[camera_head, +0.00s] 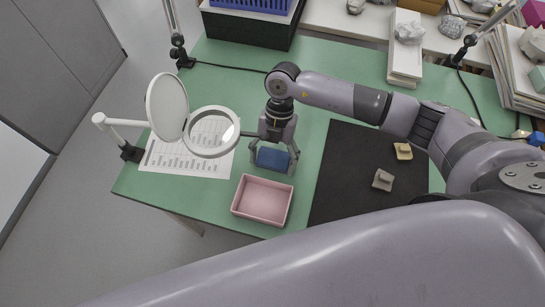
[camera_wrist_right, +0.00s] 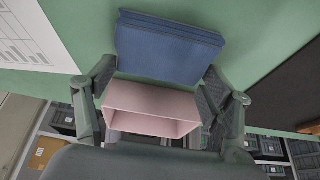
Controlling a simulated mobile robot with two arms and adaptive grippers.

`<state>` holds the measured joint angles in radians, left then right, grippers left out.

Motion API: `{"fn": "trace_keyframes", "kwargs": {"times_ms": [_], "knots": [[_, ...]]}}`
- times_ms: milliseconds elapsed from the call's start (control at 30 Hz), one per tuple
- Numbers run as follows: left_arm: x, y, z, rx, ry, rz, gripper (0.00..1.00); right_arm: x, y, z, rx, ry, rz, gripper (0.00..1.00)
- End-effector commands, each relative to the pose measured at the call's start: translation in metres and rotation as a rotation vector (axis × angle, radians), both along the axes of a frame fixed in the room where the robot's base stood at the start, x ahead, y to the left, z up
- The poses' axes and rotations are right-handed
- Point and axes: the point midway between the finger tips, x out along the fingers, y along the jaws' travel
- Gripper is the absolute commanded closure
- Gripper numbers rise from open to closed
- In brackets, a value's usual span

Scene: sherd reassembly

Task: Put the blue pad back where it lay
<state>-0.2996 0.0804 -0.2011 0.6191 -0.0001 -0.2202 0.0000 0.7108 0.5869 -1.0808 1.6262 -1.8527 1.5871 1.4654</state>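The blue pad (camera_head: 272,159) is a flat block just beyond the pink tray in the head view. In the right wrist view the pad (camera_wrist_right: 168,48) fills the top middle, just past the fingertips. My right gripper (camera_head: 273,163) points down over the pad with its fingers spread, one at each side. It also shows in the right wrist view (camera_wrist_right: 162,72), with fingers wide apart. I see no clear grip on the pad; whether a fingertip touches it is hard to tell. My left gripper is not in view.
The pink tray (camera_head: 262,200) stands close to the gripper, empty. A magnifier ring (camera_head: 236,131) and a printed sheet (camera_head: 170,160) are to the left. A dark mat (camera_head: 340,180) with two small sherds (camera_head: 383,180) (camera_head: 403,151) lies to the right.

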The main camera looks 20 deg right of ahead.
Motion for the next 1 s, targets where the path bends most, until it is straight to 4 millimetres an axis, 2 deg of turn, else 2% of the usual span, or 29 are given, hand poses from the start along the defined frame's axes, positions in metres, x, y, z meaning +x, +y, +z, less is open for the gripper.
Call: {"fn": "trace_keyframes", "kwargs": {"times_ms": [267, 667, 767, 1000], "knots": [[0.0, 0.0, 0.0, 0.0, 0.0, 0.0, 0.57, 0.0, 0.0, 0.0, 0.0, 0.0, 0.0, 0.06], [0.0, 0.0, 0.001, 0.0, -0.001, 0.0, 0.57, 0.001, -0.001, 0.004, 0.0, -0.001, 0.0, 0.06], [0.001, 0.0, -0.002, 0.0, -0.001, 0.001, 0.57, 0.006, -0.003, 0.013, 0.0, -0.003, -0.002, 0.06], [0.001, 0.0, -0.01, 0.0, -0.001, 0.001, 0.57, 0.023, -0.015, 0.058, 0.0, -0.006, -0.002, 0.06]]}}
